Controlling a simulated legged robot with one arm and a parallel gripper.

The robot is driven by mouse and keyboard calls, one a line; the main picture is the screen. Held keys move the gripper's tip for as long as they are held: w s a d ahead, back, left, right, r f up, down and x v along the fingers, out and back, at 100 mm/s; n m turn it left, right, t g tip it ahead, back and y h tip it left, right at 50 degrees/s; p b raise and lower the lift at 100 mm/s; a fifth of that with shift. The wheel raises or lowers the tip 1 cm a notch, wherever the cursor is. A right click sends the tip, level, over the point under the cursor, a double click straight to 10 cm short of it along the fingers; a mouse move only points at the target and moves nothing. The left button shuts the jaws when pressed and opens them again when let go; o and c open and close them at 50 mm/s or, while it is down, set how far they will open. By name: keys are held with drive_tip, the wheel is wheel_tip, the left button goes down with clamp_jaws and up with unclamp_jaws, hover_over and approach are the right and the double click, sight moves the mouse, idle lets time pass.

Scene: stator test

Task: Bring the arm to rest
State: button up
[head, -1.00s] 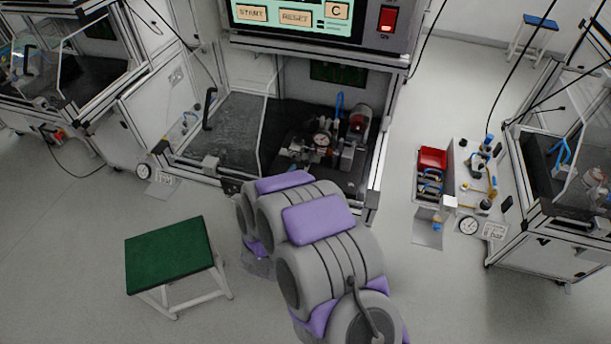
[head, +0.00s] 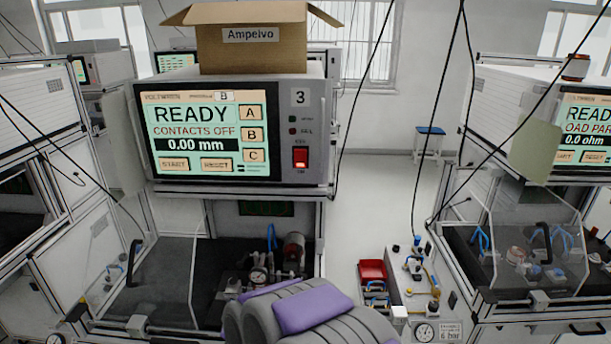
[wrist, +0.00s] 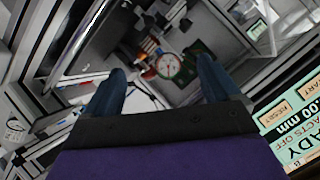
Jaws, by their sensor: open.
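My arm, grey with purple pads, shows at the bottom middle of the head view, in front of the test station. My gripper (wrist: 165,82) shows in the wrist view. Its two dark blue fingers stand wide apart with nothing between them. Beyond the fingers, the wrist view shows the station's fixture with a round dial gauge (wrist: 168,66). The same fixture (head: 262,276) sits inside the open station in the head view, partly above my arm. The gripper itself is not visible in the head view.
The station's screen (head: 206,128) reads READY, CONTACTS OFF, 0.00 mm. A cardboard box (head: 251,45) sits on top. A red bin (head: 373,270) and a side panel with a gauge (head: 424,332) stand right. Another station (head: 530,240) is further right. Open floor lies between.

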drive_tip(key=s+d+r+n+g, duration=0.2)
drive_tip(key=s+d+r+g, duration=0.2)
drive_tip(key=s+d, duration=0.6)
drive_tip(key=s+d+r+n+g+h, duration=0.1)
drive_tip(key=s+d+r+g, duration=0.4)
drive_tip(key=s+d, duration=0.5)
drive_tip(key=s+d+r+n+g+h, duration=0.1)
drive_tip(key=s+d+r+n+g, duration=0.2)
drive_tip(key=s+d, duration=0.7)
drive_tip(key=s+r+g, duration=0.1)
drive_tip(key=s+g, duration=0.1)
drive_tip(key=s, duration=0.5)
drive_tip(key=shift+s+r, duration=0.2)
drive_tip(key=shift+s, duration=0.2)
drive_tip(key=shift+a, duration=0.1)
drive_tip(key=shift+a, duration=0.15)
